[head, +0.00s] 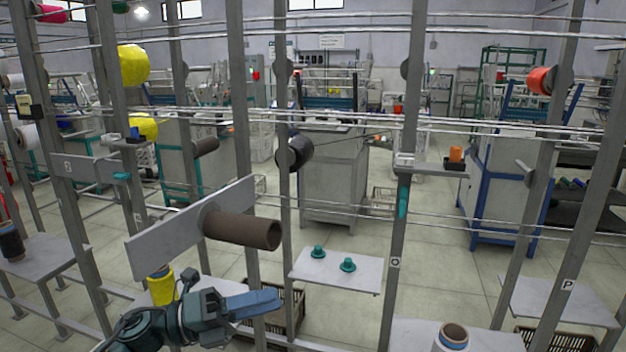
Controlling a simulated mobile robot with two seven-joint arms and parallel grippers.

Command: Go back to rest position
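My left gripper (262,301) is in the lower middle of the head view, its arm coming in from the bottom left. Its blue fingers point right and overlap in this view, so I cannot tell whether they are open or shut. Nothing shows held at the fingertips. The gripper is below a brown empty tube (240,230) on a grey slanted plate (160,243) and appears apart from it. My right gripper is not in view.
Grey upright posts (240,120) and horizontal rods stand across the view close to my arm. A small shelf (335,272) with two teal pieces is right of the gripper. A yellow spool (162,288) is behind my arm. A cone (452,338) stands at the bottom right.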

